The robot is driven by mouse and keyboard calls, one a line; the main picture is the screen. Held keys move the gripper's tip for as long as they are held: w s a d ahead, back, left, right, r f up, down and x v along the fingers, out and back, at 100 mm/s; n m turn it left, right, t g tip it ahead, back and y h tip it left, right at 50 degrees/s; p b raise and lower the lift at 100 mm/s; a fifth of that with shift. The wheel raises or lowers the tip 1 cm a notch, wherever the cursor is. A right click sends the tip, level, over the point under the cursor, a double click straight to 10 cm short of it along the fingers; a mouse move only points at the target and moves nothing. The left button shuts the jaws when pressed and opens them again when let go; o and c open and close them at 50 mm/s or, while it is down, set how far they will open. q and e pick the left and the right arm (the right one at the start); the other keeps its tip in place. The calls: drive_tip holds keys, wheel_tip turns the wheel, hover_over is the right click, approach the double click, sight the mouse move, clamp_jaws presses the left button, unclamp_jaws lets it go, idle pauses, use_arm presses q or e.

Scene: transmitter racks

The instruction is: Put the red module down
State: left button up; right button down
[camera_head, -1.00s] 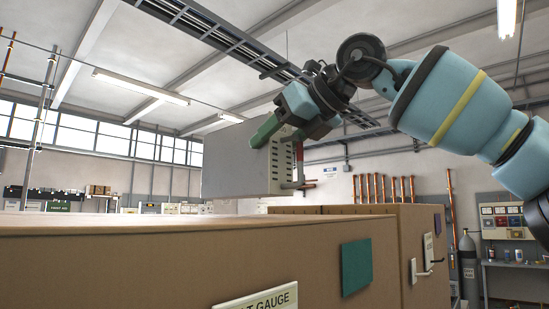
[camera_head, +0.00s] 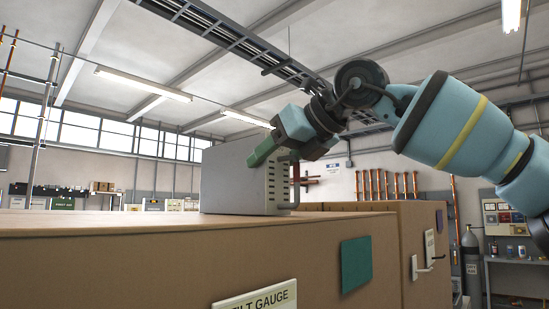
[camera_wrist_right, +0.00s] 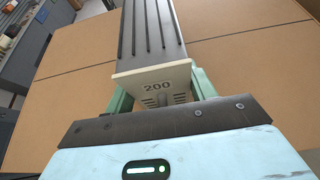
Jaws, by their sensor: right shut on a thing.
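The module (camera_head: 235,182) in my right gripper (camera_head: 272,150) is a grey box with a slotted end face, not clearly red. A small red part and a handle show at its right end. It sits upright, its lower edge seemingly on the top of the brown cabinet (camera_head: 130,265); exact contact is hard to tell. The green fingers are closed on the module's upper end. In the right wrist view the module (camera_wrist_right: 152,32) has dark ribs and a cream plate (camera_wrist_right: 157,82) marked 200 between the fingers. My left gripper is not in view.
A second brown cabinet (camera_head: 412,245) with a handle stands to the right. The front cabinet bears a green panel (camera_head: 356,265) and a gauge label (camera_head: 262,299). Its top is clear left of the module. A grey gas cylinder (camera_head: 470,262) stands further back at right.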

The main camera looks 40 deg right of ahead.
drive_tip(key=shift+r, duration=0.15)
drive_tip(key=c, duration=0.5)
unclamp_jaws()
drive_tip(key=shift+f, duration=0.25)
drive_tip(key=shift+s+r, duration=0.2)
drive_tip(key=shift+r, duration=0.1)
drive_tip(key=a+v, duration=0.1)
drive_tip(key=v, duration=1)
drive_tip(key=shift+s+d, duration=0.3)
drive_tip(key=shift+d, duration=0.2)
drive_tip(key=shift+w, duration=0.1)
